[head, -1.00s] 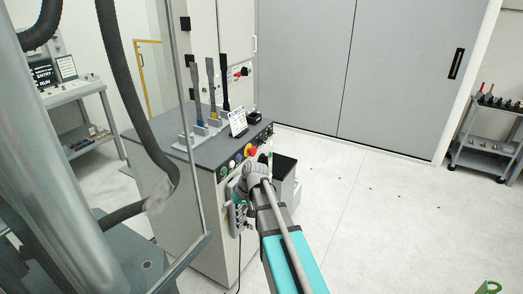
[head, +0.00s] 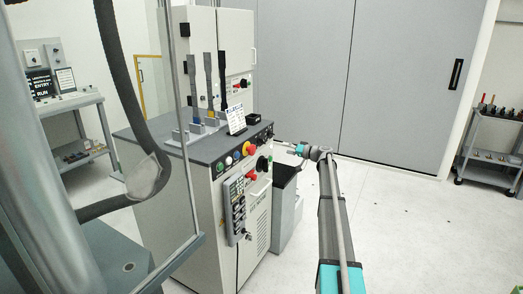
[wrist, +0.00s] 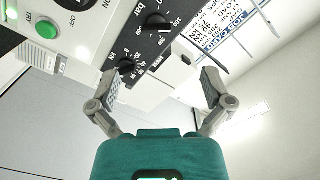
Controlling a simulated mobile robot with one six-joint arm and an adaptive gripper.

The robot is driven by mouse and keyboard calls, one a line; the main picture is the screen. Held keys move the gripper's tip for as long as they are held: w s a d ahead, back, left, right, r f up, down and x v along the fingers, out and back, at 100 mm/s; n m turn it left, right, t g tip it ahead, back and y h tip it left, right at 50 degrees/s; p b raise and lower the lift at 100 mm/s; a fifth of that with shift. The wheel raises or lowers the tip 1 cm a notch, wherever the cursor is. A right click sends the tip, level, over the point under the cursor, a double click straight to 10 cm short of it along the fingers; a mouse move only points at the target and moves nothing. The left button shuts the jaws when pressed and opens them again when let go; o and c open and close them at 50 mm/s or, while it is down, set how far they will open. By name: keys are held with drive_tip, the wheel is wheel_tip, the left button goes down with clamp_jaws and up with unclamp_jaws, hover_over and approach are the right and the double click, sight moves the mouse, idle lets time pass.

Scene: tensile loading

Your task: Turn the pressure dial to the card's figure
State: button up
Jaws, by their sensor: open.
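In the wrist view the pressure dial is a black knob (wrist: 156,22) on a dark panel, with "bar" and a number scale printed around it. A smaller black knob (wrist: 127,67) with its own scale sits below it. The job card (wrist: 222,28) is at upper right, tilted and partly cut off; its figures are too small to read surely. It also stands on the cabinet top in the head view (head: 236,120). My gripper (wrist: 160,85) is open and empty, its fingers spread below the pressure dial. In the head view my gripper (head: 294,149) is right of the cabinet's corner.
The floor to the right is clear, up to a trolley (head: 490,140).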

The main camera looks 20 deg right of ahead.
sight(263, 141)
drive_tip(key=shift+w+d+r+t, duration=0.15)
drive_tip(key=shift+d+t, duration=0.15)
drive_tip(key=shift+d, duration=0.45)
drive_tip(key=shift+w, duration=0.1)
drive_tip(key=x, duration=1.3)
drive_tip(key=shift+w+a, duration=0.2)
drive_tip(key=shift+a, duration=0.05)
drive_tip(key=shift+c, duration=0.3)
